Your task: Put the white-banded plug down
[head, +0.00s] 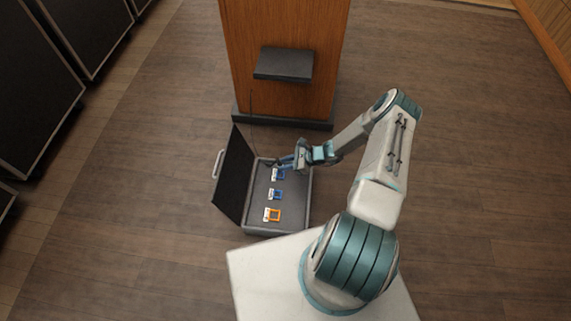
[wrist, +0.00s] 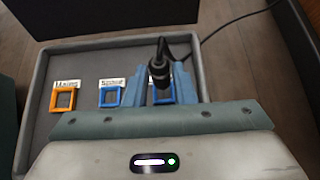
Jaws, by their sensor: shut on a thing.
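My gripper (wrist: 164,76) is shut on a black plug (wrist: 160,62), which shows between the two fingers in the wrist view. A black cable runs from the plug toward the upper right. No white band is clear from this angle. In the head view my gripper (head: 287,161) is over the far end of an open grey case (head: 290,222). In the wrist view the plug is over or just in front of a blue square frame (wrist: 168,98), partly hidden by the fingers. I cannot tell whether the plug touches the case floor.
Another blue frame (head: 275,194) and an orange frame (head: 273,215), each with a white label, lie in the case. Its black lid (head: 231,178) stands open on the left. A wooden lectern (head: 285,25) with a dark shelf (head: 284,64) stands beyond.

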